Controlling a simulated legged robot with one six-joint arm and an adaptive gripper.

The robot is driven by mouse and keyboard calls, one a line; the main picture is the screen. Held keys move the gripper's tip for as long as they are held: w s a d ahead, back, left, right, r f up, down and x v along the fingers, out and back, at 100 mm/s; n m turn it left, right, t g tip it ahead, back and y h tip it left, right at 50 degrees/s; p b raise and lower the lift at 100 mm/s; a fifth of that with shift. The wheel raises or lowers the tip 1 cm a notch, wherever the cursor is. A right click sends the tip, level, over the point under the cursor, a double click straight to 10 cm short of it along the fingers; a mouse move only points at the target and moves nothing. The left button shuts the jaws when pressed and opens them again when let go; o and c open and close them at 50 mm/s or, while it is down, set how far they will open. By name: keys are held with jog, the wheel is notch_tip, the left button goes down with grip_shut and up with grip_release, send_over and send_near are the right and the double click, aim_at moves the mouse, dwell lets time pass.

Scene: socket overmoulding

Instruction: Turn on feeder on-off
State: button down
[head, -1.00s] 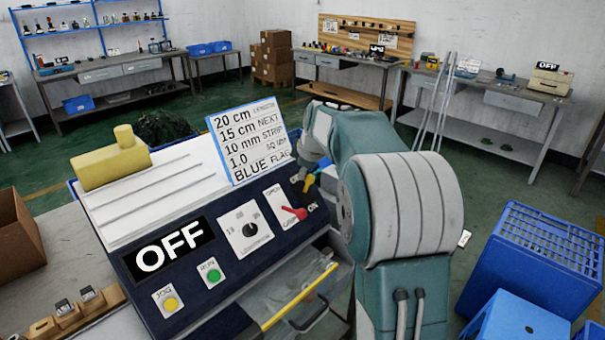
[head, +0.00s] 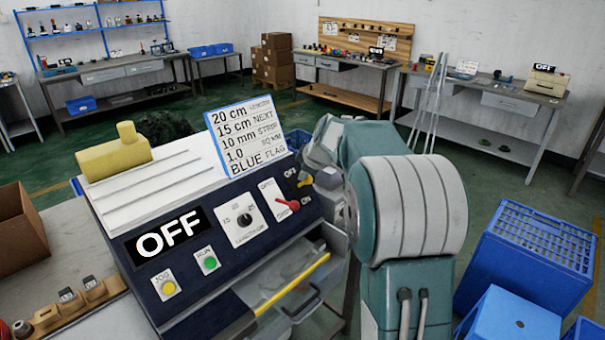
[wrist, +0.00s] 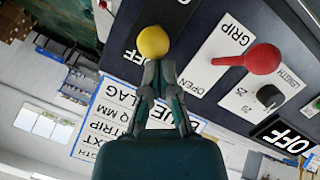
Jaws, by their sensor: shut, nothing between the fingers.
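The feeder on-off switch is a lever with a yellow ball knob (head: 304,181) on a black plate at the right end of the dark control panel. OFF lettering shows beside the knob. In the wrist view, the yellow knob (wrist: 153,42) stands just beyond my fingertips. My gripper (wrist: 158,66) is shut and empty, its fingers pointing at the knob; whether they touch it I cannot tell. In the head view, my gripper is mostly lost behind and among my grey arm links, right of the panel. The large display (head: 168,238) reads OFF.
A red-knobbed lever (wrist: 262,59) marked GRIP and OPEN stands beside the yellow one. A black dial (head: 244,219), a green RUN button (head: 209,262) and a yellow JOG button (head: 168,288) are further left. A white instruction card (head: 246,143) stands behind the panel.

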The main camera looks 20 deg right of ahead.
jog(key=shift+s+d+f, duration=0.3)
jog(key=shift+s+f, duration=0.4)
jog(key=shift+s, duration=0.05)
jog(key=shift+w+a, duration=0.3)
jog(key=shift+w, duration=0.45)
